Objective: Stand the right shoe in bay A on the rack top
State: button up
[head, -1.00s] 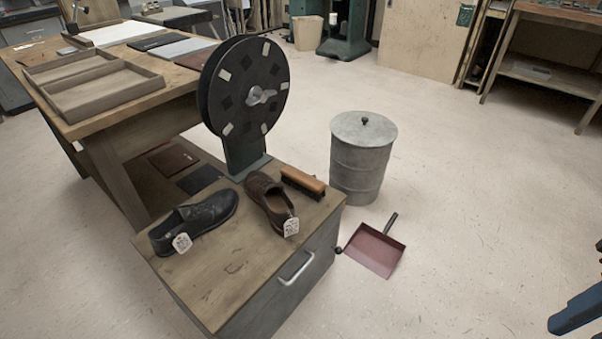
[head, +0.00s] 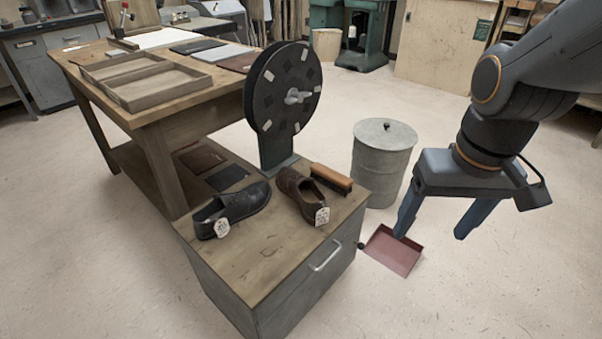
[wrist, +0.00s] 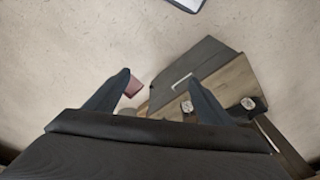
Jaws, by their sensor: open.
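A black shoe (head: 240,203) with a white tag lies on the wooden top of a grey cabinet (head: 262,262). A brown shoe (head: 300,193), also tagged, lies to its right; the tag writing is too small to read, so I cannot tell which is the right shoe. My gripper (head: 431,236) is open and empty, fingers pointing down, to the right of the cabinet and apart from both shoes. In the wrist view my gripper (wrist: 160,88) partly hides the cabinet (wrist: 205,60). I cannot identify a rack or bay A.
A wheel on a stand (head: 285,95) rises behind the shoes. A wooden-handled brush (head: 331,178) lies beside the brown shoe. A lidded metal bin (head: 383,165) and a red dustpan (head: 393,252) are on the floor at right. A workbench (head: 150,118) with a divided tray (head: 160,88) stands behind left.

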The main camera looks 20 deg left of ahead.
jog(key=w+a+f+n+t+y, duration=0.1)
jog(key=w+a+f+t, duration=0.15)
jog(key=w, duration=0.35)
jog(key=w+a+f+t, duration=0.1)
jog(key=w+a+f, duration=0.15)
jog(key=w, duration=0.35)
jog(key=n+t+y+p, duration=0.2)
jog(key=n+t+y, duration=0.25)
jog(key=y, duration=0.25)
send_near(304, 183)
jog(key=w+f, duration=0.1)
jog(key=w, duration=0.1)
jog(key=w+a+f, duration=0.1)
jog(key=f, duration=0.1)
jog(key=shift+w, duration=0.35)
jog(key=shift+s+a+f+y, duration=0.1)
jog(key=shift+a+f+y, duration=0.2)
jog(key=shift+a+y, duration=0.15)
jog(key=shift+b+x, duration=0.55)
jog(key=shift+x, duration=3.3)
jog(key=shift+d+r+t, duration=0.1)
jog(key=shift+r+t, duration=0.05)
jog(key=shift+t, duration=0.15)
jog(key=c, duration=1.6)
